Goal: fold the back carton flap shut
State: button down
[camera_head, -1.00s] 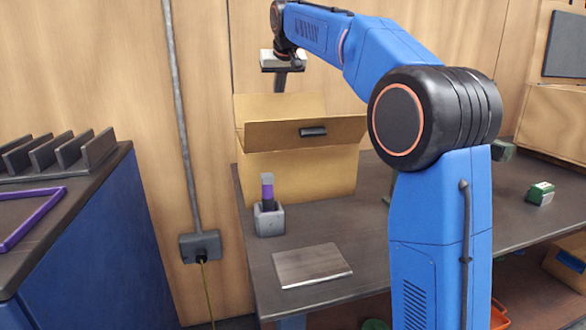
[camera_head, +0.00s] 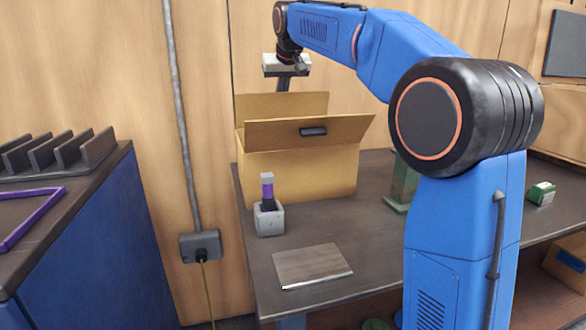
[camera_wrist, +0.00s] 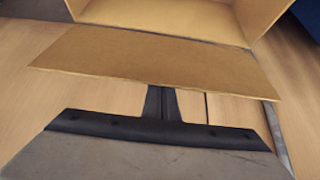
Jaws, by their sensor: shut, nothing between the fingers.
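The open cardboard carton (camera_head: 300,175) stands on the workbench. In the wrist view the back flap (camera_wrist: 155,58) lies across the picture. My fingers (camera_wrist: 160,98) reach its near edge; I cannot tell whether they touch it. Part of the carton's inside (camera_wrist: 190,15) shows beyond the flap.
A grey holder (camera_head: 269,219) with a purple item stands left in front of the carton. A flat board (camera_head: 312,264) lies near the bench front. A green object (camera_head: 402,187) and a small green-white box (camera_head: 541,194) are to the right. A wooden wall rises behind.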

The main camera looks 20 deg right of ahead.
aim_at(284, 103)
jog(key=shift+s, duration=2.2)
notch_tip(284, 103, up, 8)
dwell(0.6)
